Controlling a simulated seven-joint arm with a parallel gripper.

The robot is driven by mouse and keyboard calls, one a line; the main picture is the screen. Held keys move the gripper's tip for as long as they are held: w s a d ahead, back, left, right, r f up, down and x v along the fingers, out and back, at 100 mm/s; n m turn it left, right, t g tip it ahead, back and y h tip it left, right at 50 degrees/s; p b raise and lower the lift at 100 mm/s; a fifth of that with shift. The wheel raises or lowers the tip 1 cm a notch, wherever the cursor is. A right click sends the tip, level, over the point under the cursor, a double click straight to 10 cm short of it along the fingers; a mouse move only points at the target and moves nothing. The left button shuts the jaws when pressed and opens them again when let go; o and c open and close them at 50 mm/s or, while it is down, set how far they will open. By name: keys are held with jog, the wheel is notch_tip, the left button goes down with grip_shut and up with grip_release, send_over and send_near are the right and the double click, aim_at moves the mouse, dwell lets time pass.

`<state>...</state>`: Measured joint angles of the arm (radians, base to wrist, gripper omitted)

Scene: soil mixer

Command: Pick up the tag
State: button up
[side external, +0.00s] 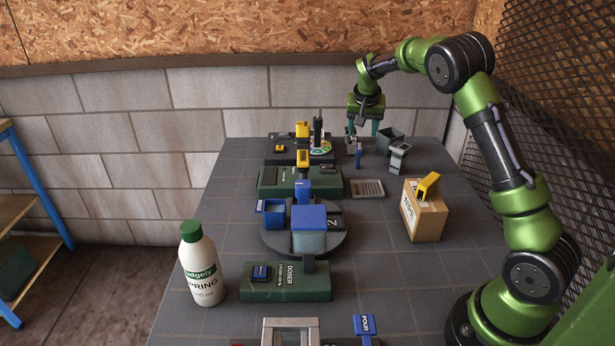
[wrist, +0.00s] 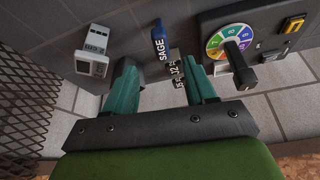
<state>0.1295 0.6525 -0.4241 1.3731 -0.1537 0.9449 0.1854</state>
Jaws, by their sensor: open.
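A small upright blue piece marked SAGE (wrist: 160,42) stands at the table's far end; it also shows in the side external view (side external: 359,154). A small dark piece with white characters (wrist: 177,70) is beside it, partly behind my right-hand finger in the wrist view. I cannot tell for sure which of these is the tag. My gripper (side external: 363,129) points down over the far end of the table. In the wrist view its teal fingers (wrist: 161,75) are apart with nothing held between them. The SAGE piece lies just beyond the fingertips.
A colored dial (wrist: 229,42) with a black handle is close on one side. A cardboard box (side external: 425,215) stands nearer the camera. The table's right middle has clear room.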

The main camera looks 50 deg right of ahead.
aim_at(359, 146)
jog(key=x, duration=0.6)
jog(key=shift+d+f, duration=0.1)
jog(key=shift+f, duration=0.15)
jog(key=shift+w+x, duration=0.15)
jog(key=shift+x, duration=1.15)
jog(key=shift+w+x, duration=0.1)
jog(key=shift+x, duration=1.2)
jog(key=shift+d+r, duration=0.1)
jog(key=shift+d, duration=0.05)
jog(key=c, duration=1)
jog(key=shift+r, duration=0.1)
